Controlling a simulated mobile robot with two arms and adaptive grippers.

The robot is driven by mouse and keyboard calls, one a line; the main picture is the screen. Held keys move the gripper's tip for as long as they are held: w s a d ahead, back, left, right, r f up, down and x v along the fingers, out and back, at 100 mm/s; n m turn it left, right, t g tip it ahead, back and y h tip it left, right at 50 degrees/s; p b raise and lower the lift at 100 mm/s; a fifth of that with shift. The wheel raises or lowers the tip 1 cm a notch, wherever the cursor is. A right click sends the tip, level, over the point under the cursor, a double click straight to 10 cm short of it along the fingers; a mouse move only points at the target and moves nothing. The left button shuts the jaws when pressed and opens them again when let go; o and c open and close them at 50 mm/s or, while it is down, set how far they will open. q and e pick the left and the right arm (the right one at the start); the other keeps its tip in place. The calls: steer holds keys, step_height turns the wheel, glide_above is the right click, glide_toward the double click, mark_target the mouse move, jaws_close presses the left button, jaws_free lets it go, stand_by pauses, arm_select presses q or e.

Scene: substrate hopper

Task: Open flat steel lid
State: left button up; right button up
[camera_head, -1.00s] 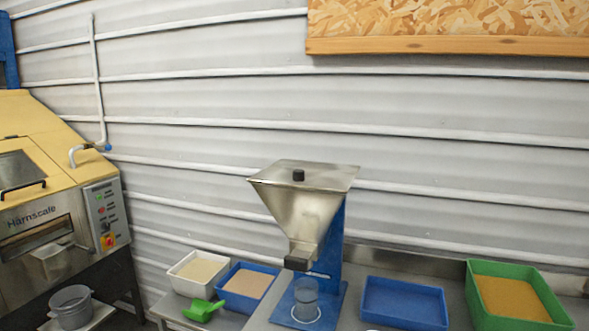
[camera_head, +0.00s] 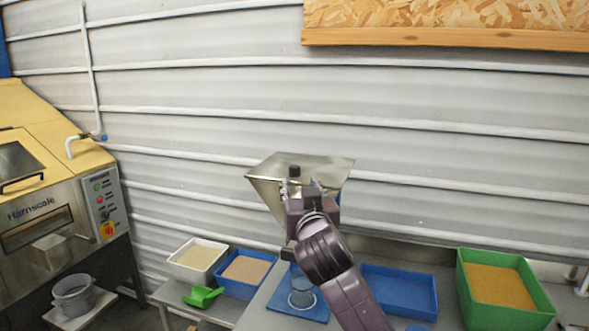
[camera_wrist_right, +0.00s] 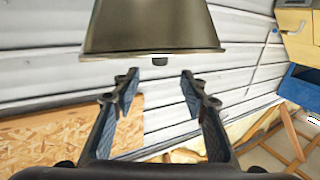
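The flat steel lid (camera_head: 328,162) lies closed on top of the steel hopper (camera_head: 265,188), which is a funnel shape on a blue stand. A black knob (camera_head: 294,171) stands up from the lid. My right gripper (camera_head: 303,188) is in front of the hopper, just below and beside the knob in the head view, and hides part of the funnel. The right wrist view is upside down and shows the hopper (camera_wrist_right: 150,25), the lid edge and the knob (camera_wrist_right: 160,61) just beyond the fingertips. The right gripper (camera_wrist_right: 161,80) is open and empty. My left gripper is out of view.
A clear beaker (camera_head: 302,292) stands under the hopper outlet. A blue tray (camera_head: 400,292) and a green bin (camera_head: 505,318) sit to the right on the bench. White and blue bins and a green scoop (camera_head: 202,297) sit to the left. The corrugated wall is behind.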

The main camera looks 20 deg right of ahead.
mark_target(295, 172)
steer(key=w+p, duration=0.1)
steer(key=w, duration=0.2)
steer(key=w+d+p, duration=0.1)
steer(key=w+p, duration=0.1)
steer(key=w, duration=0.2)
steer(key=w+p, duration=0.2)
steer(key=w, duration=0.1)
steer(key=shift+w+d, duration=0.3)
steer(key=shift+w, duration=0.05)
steer(key=shift+w+d+f+p, duration=0.1)
steer(key=shift+w+p, duration=0.25)
steer(key=shift+w, duration=0.15)
jaws_close()
